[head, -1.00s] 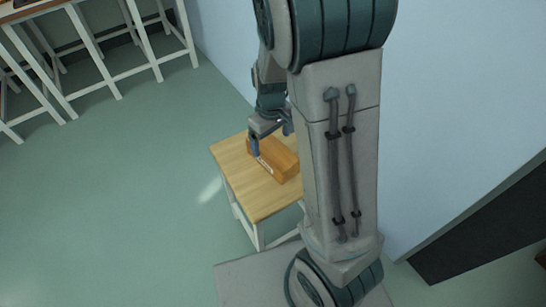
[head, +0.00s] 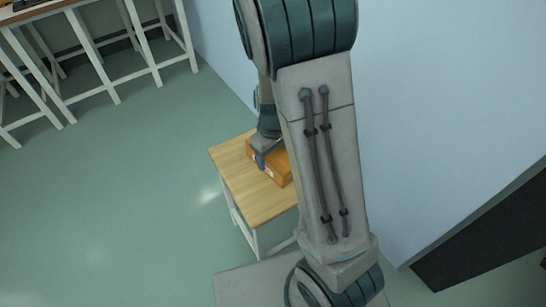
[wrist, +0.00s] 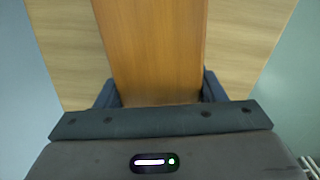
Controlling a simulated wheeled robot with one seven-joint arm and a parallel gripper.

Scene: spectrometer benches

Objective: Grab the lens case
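The lens case appears to be the long orange-brown box (head: 282,170) lying on a small wooden-topped table (head: 250,192). My gripper (head: 262,160) is down at the box in the head view, one dark finger showing at its near side; my arm hides the box's right part. In the wrist view the box (wrist: 155,45) runs up the picture between my two fingers (wrist: 160,90), one at each long side. I see no clear gap on either side. Whether the fingers press on the box cannot be told. The box rests on the tabletop.
A pale wall (head: 430,110) stands just right of the small table. A higher bench with white legs (head: 95,60) is at the far upper left. Open green floor (head: 110,210) lies left of the table. A dark panel (head: 480,245) is at lower right.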

